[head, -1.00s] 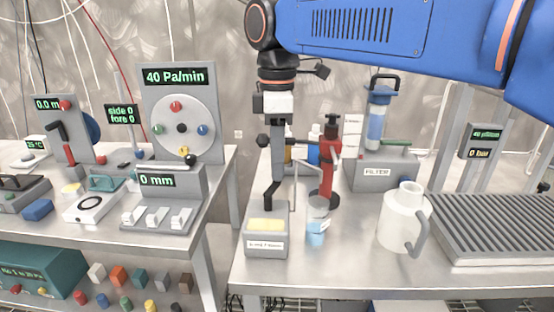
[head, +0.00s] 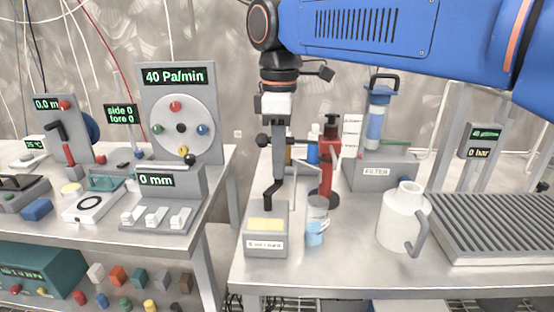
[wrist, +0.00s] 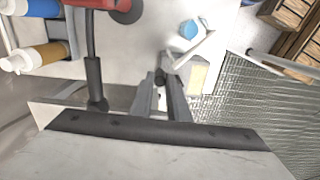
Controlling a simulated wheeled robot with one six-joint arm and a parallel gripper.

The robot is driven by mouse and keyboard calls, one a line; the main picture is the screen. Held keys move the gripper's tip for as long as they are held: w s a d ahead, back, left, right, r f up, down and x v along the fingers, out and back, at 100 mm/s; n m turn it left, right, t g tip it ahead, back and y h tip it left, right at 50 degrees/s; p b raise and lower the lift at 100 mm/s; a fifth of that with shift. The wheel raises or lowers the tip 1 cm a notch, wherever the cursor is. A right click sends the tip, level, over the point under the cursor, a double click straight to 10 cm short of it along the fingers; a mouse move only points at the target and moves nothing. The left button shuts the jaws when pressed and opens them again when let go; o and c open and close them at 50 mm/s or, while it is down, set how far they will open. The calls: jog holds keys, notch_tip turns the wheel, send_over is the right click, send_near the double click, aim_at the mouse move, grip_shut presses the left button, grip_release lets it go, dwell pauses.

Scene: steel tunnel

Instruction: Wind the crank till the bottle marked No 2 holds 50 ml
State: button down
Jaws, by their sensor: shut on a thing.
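A small grey box (head: 266,244) with a yellow top patch and a white label stands at the front left of the right-hand bench; the label is too small to read. A black crank (head: 269,201) rises at its back. My gripper (head: 277,182) points down and is shut on the crank's upper end; in the wrist view its fingers (wrist: 163,84) meet beside the box (wrist: 198,74). A small clear bottle (head: 316,208) with pale blue liquid stands right of the box, under a thin spout. It also shows in the wrist view (wrist: 189,30). Its number and level are unreadable.
A red stand (head: 329,165) is close behind the bottle. A white jug (head: 403,220) stands to the right, before a filter unit (head: 378,172) and beside a ribbed grey tray (head: 495,225). The left bench (head: 85,238) holds several instruments. A gap separates the benches.

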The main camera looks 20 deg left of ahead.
jog(key=shift+s+d+m, duration=0.2)
jog(key=shift+d+m, duration=0.2)
jog(key=shift+m, duration=0.7)
jog(key=shift+s+d+m, duration=0.15)
jog(key=shift+d+m, duration=0.2)
jog(key=shift+m, duration=0.75)
jog(key=c, duration=1.7)
grip_release()
notch_tip(320, 180, up, 17)
jog(key=shift+r, duration=0.2)
